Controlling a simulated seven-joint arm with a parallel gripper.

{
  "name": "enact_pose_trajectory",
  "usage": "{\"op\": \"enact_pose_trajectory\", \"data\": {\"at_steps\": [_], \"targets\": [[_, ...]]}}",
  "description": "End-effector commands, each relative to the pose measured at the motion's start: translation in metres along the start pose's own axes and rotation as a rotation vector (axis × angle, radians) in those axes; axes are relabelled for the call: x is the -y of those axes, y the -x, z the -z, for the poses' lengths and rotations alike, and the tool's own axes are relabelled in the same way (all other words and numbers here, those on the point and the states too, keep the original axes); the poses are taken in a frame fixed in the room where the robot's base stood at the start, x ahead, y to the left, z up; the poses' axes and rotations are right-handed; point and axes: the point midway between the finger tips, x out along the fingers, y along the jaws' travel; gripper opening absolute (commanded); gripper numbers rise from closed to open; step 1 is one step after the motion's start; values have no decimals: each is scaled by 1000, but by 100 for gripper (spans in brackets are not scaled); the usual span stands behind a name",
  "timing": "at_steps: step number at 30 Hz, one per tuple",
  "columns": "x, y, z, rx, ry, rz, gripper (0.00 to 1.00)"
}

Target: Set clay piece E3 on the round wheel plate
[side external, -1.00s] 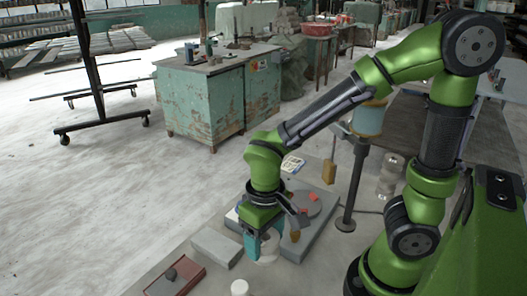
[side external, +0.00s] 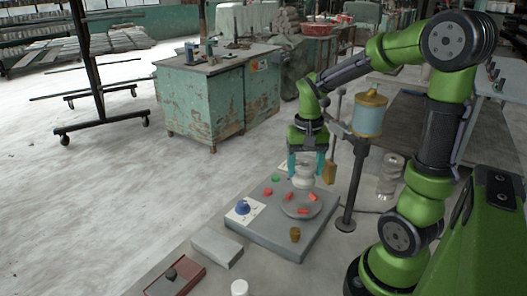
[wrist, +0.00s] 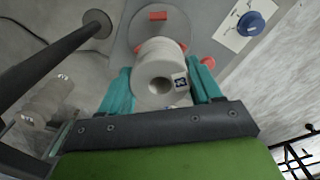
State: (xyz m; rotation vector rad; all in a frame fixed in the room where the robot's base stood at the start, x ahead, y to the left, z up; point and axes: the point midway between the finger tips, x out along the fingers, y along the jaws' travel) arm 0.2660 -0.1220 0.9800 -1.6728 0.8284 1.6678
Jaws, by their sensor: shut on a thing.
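My gripper (side external: 306,174) has its teal fingers shut on a white, rounded, stepped clay piece (side external: 303,183). The piece hangs upright in the air above the round grey wheel plate (side external: 297,201), apart from it. Red bits (side external: 313,197) lie on the plate.
The plate sits on a grey slab (side external: 262,229). A grey block (side external: 216,247) lies front left.

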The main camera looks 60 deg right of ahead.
Motion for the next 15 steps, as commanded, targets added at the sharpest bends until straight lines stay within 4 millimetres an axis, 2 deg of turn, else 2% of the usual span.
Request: {"op": "enact_pose_trajectory", "data": {"at_steps": [3, 15], "targets": [[0, -19, -1, 6, 1, -2, 24], [0, -65, -2, 4, 2, -1, 24]]}}
